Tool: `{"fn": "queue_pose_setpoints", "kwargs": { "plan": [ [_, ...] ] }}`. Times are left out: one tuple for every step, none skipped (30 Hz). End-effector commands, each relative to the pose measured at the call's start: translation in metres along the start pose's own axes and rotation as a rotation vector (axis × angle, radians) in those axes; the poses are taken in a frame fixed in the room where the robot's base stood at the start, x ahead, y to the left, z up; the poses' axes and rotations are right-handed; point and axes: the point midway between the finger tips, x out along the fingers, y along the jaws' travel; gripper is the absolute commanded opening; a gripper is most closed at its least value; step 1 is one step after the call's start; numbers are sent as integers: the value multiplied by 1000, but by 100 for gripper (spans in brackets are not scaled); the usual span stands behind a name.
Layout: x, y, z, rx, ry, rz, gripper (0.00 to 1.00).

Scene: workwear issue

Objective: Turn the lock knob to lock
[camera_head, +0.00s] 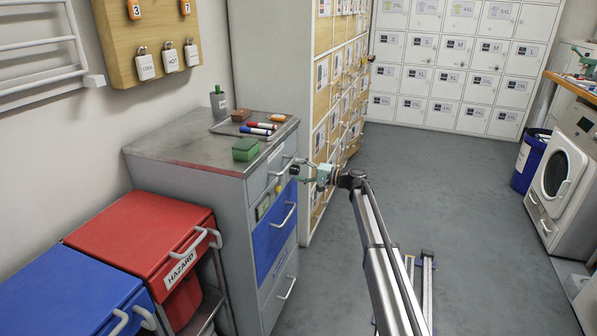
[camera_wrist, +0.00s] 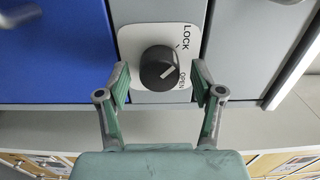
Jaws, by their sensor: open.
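In the wrist view, the lock knob (camera_wrist: 158,68) is round and dark with a pale pointer line. It sits on a white plate (camera_wrist: 135,40) marked LOCK at the upper right and OPEN at the lower right. The pointer line slants toward the right, nearer the OPEN word. My gripper (camera_wrist: 160,84) is open, with one green-padded finger on each side of the knob and visible gaps between. Nothing is held. In the head view, my gripper (camera_head: 300,172) is at the front of the grey drawer cabinet (camera_head: 200,180); I cannot make out the knob there.
A blue drawer front (camera_head: 268,240) and bar handles (camera_head: 287,215) lie close to my gripper. A green box (camera_head: 245,149) and markers (camera_head: 258,126) are on the cabinet top. Red and blue bins (camera_head: 145,235) stand left.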

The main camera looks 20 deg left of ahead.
Motion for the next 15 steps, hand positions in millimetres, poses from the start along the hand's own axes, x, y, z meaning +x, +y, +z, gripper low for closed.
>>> {"fn": "queue_pose_setpoints", "kwargs": {
  "plan": [
    [-5, 0, 0, 0, 1, 0, 67],
    [-8, 0, 0, 0, 2, 0, 67],
    [-13, 0, 0, 0, 2, 0, 67],
    [-17, 0, 1, 0, 1, 0, 67],
    [-22, 0, 1, 0, 1, 0, 67],
    [-29, 0, 1, 0, 1, 0, 67],
    [-35, 0, 1, 0, 2, 0, 67],
    [-41, 0, 0, 0, 3, 0, 67],
    [-49, 0, 1, 0, 2, 0, 67],
    [-54, 0, 1, 0, 1, 0, 67],
    [-60, 0, 1, 0, 1, 0, 67],
    [-69, 0, 1, 0, 2, 0, 67],
    [-74, 0, 0, 0, 2, 0, 67],
    [-79, 0, 1, 0, 2, 0, 67],
    [-86, 0, 1, 0, 1, 0, 67]
  ]
}}
